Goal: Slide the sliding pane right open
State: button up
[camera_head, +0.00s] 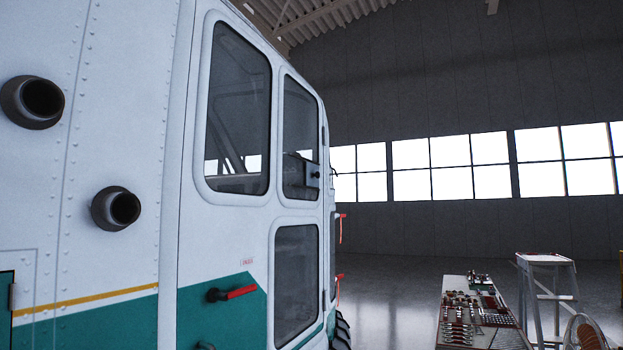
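A white and teal helicopter (182,225) fills the left half of the head view. Its side has a large fixed-looking window (238,110) and a narrower window (299,115) further forward. The narrower window has a small pane with a dark round knob (314,174) at its lower right, which looks like the sliding pane (297,176). I cannot tell how far the pane stands open. A lower window (296,280) sits beneath it. A red-tipped door handle (232,293) is on the teal part. My gripper and arm are not in view.
Two dark pipe stubs (33,102) and (116,208) stick out of the helicopter's side at left. A tool-covered table (487,340) and a white stand (546,262) are at lower right. The grey floor (385,290) between helicopter and table looks clear.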

aim_at(313, 170)
jog(key=i+l, duration=0.2)
jog(key=i, duration=0.2)
jog(key=i+l, duration=0.15)
jog(key=i, duration=0.25)
jog(key=i+l+z, duration=0.1)
jog(key=i, duration=0.35)
jog(key=l, duration=0.1)
